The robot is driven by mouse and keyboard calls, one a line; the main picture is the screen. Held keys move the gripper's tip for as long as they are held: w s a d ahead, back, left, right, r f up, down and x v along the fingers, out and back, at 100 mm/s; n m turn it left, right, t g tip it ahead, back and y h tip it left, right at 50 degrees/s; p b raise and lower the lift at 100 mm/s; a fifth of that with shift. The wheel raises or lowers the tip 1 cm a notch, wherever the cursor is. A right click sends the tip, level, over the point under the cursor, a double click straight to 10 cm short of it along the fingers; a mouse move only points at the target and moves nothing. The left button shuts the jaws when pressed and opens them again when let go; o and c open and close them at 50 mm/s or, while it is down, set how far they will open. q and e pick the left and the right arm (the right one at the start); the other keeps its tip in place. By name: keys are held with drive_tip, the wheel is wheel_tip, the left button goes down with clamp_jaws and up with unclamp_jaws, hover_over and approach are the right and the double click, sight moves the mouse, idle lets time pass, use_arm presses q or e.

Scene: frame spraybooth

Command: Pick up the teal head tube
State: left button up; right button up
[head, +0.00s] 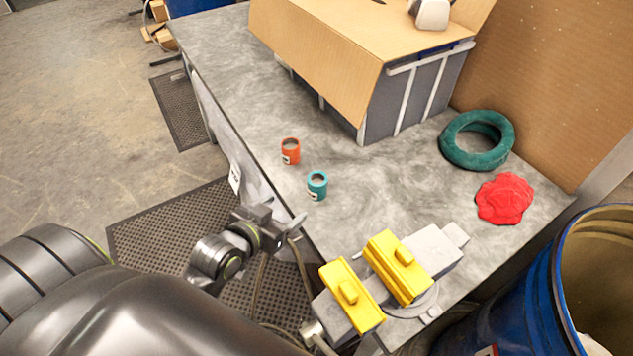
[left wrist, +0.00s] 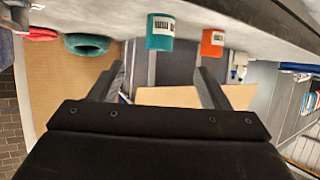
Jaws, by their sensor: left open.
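The teal head tube (head: 317,188) is a short upright cylinder with a white label, standing near the left edge of the grey bench top. An orange tube (head: 290,152) like it stands just behind and to its left, apart from it. My left gripper (head: 283,218) is open and empty, beside the bench edge, in front and to the left of the teal tube, and not touching it. In the left wrist view, which is upside down, the teal tube (left wrist: 160,32) shows beyond and between the open fingers (left wrist: 159,68). The orange tube (left wrist: 213,43) is to its right. My right gripper is not in view.
A vise with yellow jaws (head: 397,267) sits at the bench's near corner. A cardboard-covered crate (head: 325,42) stands at the back. A dark teal ring (head: 475,158), a red cloth (head: 504,198) and a blue barrel (head: 540,305) are to the right. The bench middle is clear.

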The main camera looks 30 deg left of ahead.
use_arm(q)
drive_tip(key=r, duration=0.1)
drive_tip(key=p, duration=0.2)
approach(321, 177)
drive_tip(key=x, duration=0.4)
drive_tip(key=shift+s+d+f, duration=0.1)
drive_tip(key=shift+d+f, duration=0.1)
drive_tip(key=shift+f, duration=0.1)
drive_tip(key=shift+w+f, duration=0.2)
drive_tip(key=shift+w, duration=0.15)
drive_tip(key=shift+w+p, duration=0.4)
drive_tip(key=shift+p, duration=0.05)
drive_tip(key=p+x, duration=0.1)
drive_tip(key=x, duration=0.2)
drive_tip(key=shift+w+a, duration=0.15)
drive_tip(key=shift+w, duration=0.2)
drive_tip(key=shift+w+f, duration=0.2)
drive_tip(key=shift+w, duration=0.15)
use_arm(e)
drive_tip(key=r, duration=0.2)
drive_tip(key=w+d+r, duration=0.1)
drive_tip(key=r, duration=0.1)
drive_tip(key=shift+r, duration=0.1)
use_arm(q)
drive_tip(key=c, duration=1.2)
